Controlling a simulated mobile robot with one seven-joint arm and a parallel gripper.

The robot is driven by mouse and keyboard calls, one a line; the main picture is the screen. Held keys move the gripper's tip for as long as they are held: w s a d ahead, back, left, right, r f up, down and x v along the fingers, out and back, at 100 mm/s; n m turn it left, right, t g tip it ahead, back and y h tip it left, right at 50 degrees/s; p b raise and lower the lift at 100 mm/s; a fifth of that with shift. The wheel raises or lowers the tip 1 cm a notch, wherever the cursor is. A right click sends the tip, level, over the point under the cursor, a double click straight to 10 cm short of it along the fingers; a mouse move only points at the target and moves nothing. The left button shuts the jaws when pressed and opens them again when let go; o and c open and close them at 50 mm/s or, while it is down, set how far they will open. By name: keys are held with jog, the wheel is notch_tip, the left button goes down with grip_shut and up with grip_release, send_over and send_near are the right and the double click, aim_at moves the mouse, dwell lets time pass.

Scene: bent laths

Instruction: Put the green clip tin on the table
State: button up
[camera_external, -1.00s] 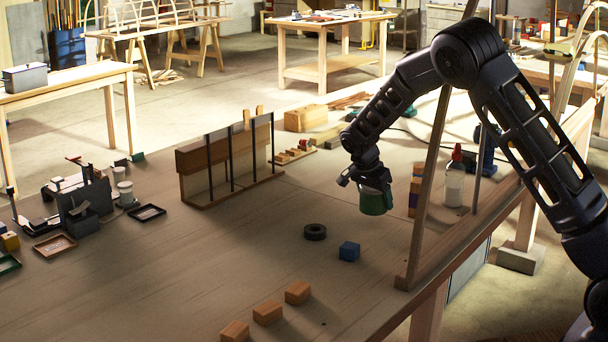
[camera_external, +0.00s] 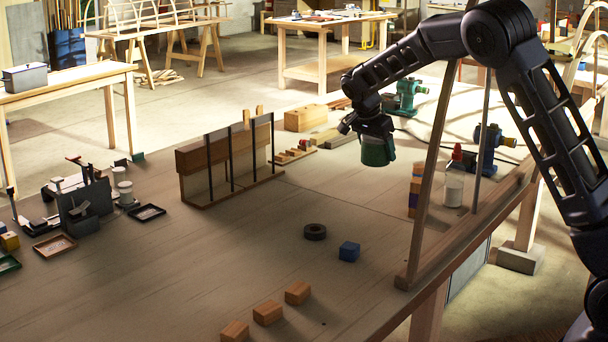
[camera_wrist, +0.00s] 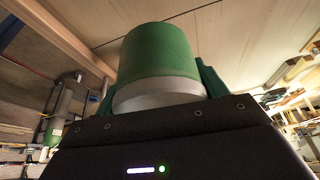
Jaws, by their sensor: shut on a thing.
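The green clip tin (camera_external: 377,151) is a short green cylinder held in my gripper (camera_external: 378,140), well above the table (camera_external: 260,250). In the wrist view the tin (camera_wrist: 160,55) fills the upper middle, with a pale grey band at the end nearest the gripper. The green fingers of my gripper (camera_wrist: 158,88) press on its left and right sides. In the external view the gripper hides the tin's upper end.
Several wooden blocks (camera_external: 268,312) sit at the front. An upright rack (camera_external: 232,160) stands to the left. A slanted wooden post (camera_external: 425,200) and a white bottle (camera_external: 454,185) are to the right.

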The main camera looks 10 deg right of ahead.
jog(key=s+a+n+t+y, duration=0.1)
jog(key=s+a+n, duration=0.3)
jog(key=a, duration=0.7)
jog(key=s+a+n+y, duration=0.15)
jog(key=s+a, duration=0.35)
jog(key=a, duration=0.6)
jog(key=s+a+n+t, duration=0.1)
jog(key=s+a+n, duration=0.3)
jog(key=a, duration=0.7)
jog(key=s+a+r+n+g+y, duration=0.15)
jog(key=s+a+n, duration=0.25)
jog(key=s+a, duration=0.9)
jog(key=s+a+n+y, duration=0.2)
jog(key=s+a+n, duration=0.2)
jog(key=s+a, duration=1)
jog(key=shift+t, duration=0.25)
jog(key=f, duration=0.6)
jog(key=s+d+f, duration=0.1)
jog(key=f, duration=0.6)
jog(key=s+d+f, duration=0.1)
jog(key=f, duration=0.5)
jog(key=shift+d+f, duration=0.1)
jog(key=shift+f, duration=0.05)
jog(key=shift+f, duration=0.1)
jog(key=o, duration=1.1)
jog(key=v, duration=1.2)
